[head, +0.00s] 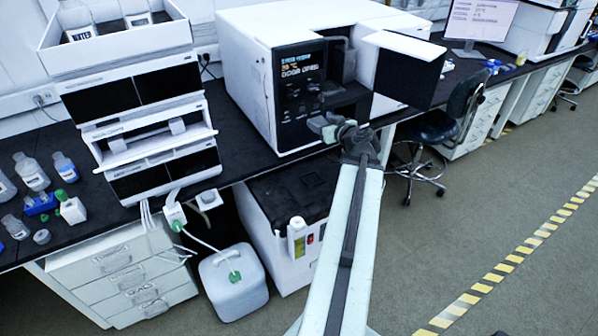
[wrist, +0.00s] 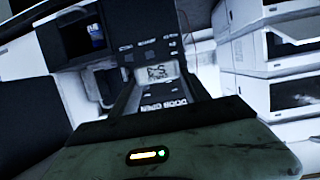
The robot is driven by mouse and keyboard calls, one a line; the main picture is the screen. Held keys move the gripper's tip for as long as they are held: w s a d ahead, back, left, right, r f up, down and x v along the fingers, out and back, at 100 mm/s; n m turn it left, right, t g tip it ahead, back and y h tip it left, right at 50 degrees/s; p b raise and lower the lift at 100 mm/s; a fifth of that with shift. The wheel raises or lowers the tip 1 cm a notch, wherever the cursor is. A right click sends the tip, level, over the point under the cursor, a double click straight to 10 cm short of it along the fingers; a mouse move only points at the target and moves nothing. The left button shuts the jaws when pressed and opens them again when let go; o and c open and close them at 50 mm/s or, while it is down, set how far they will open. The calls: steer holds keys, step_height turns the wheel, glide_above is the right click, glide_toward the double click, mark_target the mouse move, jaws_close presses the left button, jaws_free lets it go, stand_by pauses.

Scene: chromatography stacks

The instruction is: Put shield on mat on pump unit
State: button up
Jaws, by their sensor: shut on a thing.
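My gripper (head: 335,126) is in front of the large white instrument, just off the bench's front edge. It is shut on a small grey-green piece, which I take to be the shield; its outline is hard to separate from the fingers. The pump unit (head: 262,232) is a white box with a dark top, on the floor under the bench. A dark square mat (head: 313,180) lies on its top, lower than my gripper and to its left.
The white instrument (head: 279,58) has a lit display; its door (head: 411,64) stands open to the right. A module stack (head: 140,125) and several bottles stand on the bench's left. A white canister (head: 233,285) stands left of the pump unit. A chair (head: 435,130) is at right; floor beyond is clear.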

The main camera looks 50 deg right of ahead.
steer(key=shift+d, duration=0.15)
steer(key=shift+s+d, duration=0.15)
steer(key=shift+s, duration=0.1)
steer(key=s+d+f+b, duration=0.1)
steer(key=s+f+b, duration=0.3)
steer(key=f+b, duration=0.5)
steer(key=s+d+f+y+b, duration=0.15)
steer(key=s+f+b, duration=0.25)
steer(key=f+b, duration=0.5)
steer(key=s+d+f+h+b, duration=0.15)
steer(key=s+f+b, duration=0.25)
steer(key=f+b, duration=0.5)
steer(key=y, duration=0.1)
glide_above(334, 176)
steer(key=shift+d+f+n+b, duration=0.15)
steer(key=shift+f+n+b, duration=0.25)
steer(key=shift+f+b, duration=0.05)
step_height(334, 176, down, 4)
steer(key=b, duration=0.4)
steer(key=shift+r, duration=0.3)
steer(key=shift+f, duration=0.15)
